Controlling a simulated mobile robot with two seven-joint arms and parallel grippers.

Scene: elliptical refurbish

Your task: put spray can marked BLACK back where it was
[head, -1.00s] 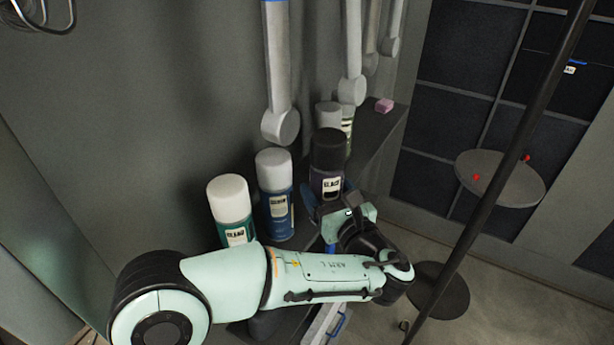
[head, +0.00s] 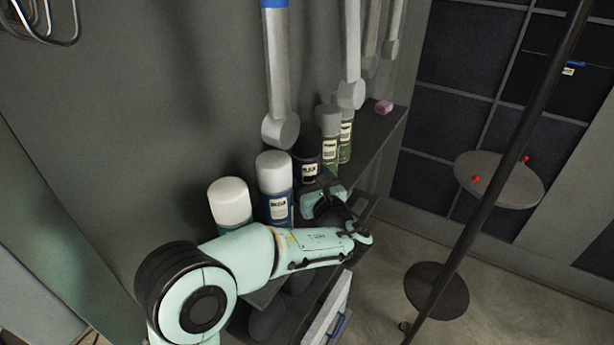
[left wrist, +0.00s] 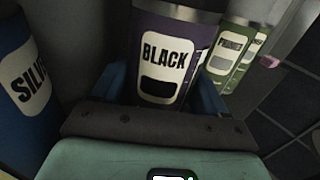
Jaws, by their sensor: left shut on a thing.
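The spray can marked BLACK (head: 308,171) is dark purple with a white label. It stands upright in the row on the shelf (head: 375,148), between the blue can marked SILVER (head: 275,185) and the green cans. My left gripper (head: 318,190) is shut on it from the front. In the left wrist view, the BLACK can (left wrist: 175,28) fills the middle, with a blue finger on each side. Its base is hidden behind the gripper, so I cannot tell whether it touches the shelf. My right gripper is not in view.
Green cans (head: 345,140) stand just right of the BLACK can, and a white-capped can (head: 230,200) stands at the left. Grey hanging arms (head: 280,90) come down close above the row. A pink block (head: 384,106) lies at the shelf's far end. A black pole (head: 500,150) stands at right.

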